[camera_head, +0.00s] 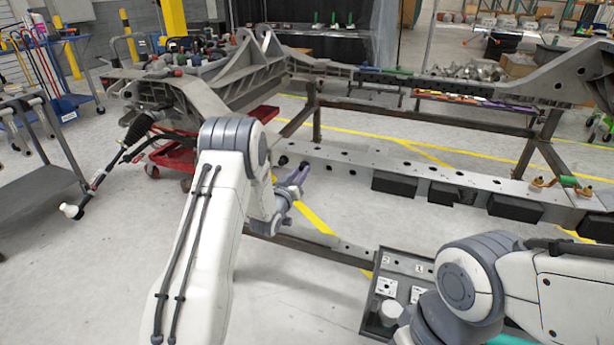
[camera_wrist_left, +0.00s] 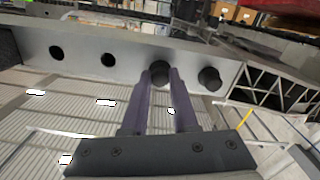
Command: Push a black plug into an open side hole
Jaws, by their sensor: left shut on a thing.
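The grey chassis rail (camera_head: 400,172) runs across the head view, with dark holes along its side. In the left wrist view its side face (camera_wrist_left: 82,57) shows two open round holes, one at far left (camera_wrist_left: 56,53) and one nearer the middle (camera_wrist_left: 108,59). My left gripper (camera_head: 301,173) is at the rail's side. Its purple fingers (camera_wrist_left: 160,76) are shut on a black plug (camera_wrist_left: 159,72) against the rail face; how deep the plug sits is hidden. A second black plug (camera_wrist_left: 209,79) sticks out of the rail just right of it. My right gripper is out of view.
A dark tray (camera_head: 372,322) with white labelled parts stands at the lower middle, beside my right arm. Black blocks (camera_head: 394,185) hang along the rail's near side. A red creeper (camera_head: 172,156) and a grey cart (camera_head: 38,180) stand at left. Floor between is clear.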

